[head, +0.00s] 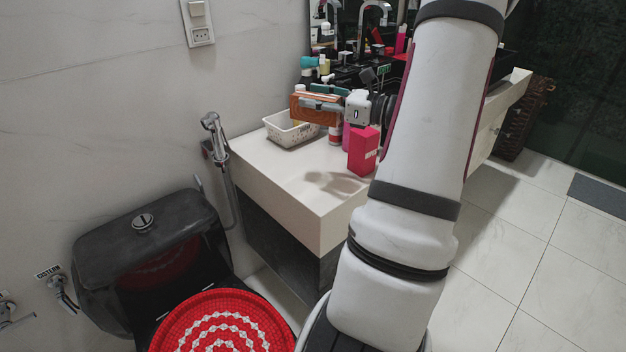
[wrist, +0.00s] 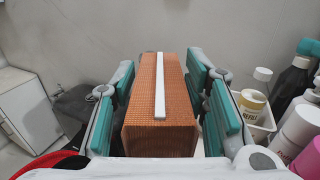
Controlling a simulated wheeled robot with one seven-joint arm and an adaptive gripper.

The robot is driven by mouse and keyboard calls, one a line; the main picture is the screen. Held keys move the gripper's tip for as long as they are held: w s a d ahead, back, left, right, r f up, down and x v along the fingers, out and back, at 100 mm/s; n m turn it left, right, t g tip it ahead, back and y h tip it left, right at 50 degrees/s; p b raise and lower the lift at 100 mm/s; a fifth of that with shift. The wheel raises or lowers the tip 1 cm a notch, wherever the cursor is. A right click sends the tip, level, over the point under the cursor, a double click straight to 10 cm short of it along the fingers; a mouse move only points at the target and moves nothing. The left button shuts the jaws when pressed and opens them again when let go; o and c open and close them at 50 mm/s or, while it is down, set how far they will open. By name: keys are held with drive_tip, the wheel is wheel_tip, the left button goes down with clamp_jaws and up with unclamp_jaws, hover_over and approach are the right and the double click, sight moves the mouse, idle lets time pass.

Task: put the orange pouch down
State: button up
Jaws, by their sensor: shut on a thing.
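The orange pouch (wrist: 178,100) has a woven texture and a white strip along its top. It fills the middle of the wrist view, between the teal pads of my gripper (wrist: 163,95). In the head view the pouch (head: 310,110) is held above the counter's left part, over a white basket. My gripper (head: 328,97) is shut on it. The pouch appears raised, with shadows on the counter (head: 290,182) below. My arm hides part of the counter to the right.
The white basket (head: 287,135) stands at the counter's back left. A pink-red box (head: 363,151) stands near the front edge. Several bottles crowd the back. The counter's front left is clear. A black toilet with a red lid cover (head: 190,325) is at lower left.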

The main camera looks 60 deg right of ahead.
wheel_tip(320, 180, down, 18)
drive_tip(key=b, duration=0.4)
drive_tip(key=shift+r, duration=0.2)
drive_tip(key=o, duration=1.2)
drive_tip(key=shift+r, duration=0.1)
drive_tip(key=s, duration=0.2)
drive_tip(key=s+p, duration=0.1)
drive_tip(key=s, duration=0.2)
drive_tip(key=s+d, duration=0.1)
drive_tip(key=s, duration=0.1)
drive_tip(key=shift+s+d, duration=0.1)
drive_tip(key=shift+s, duration=0.1)
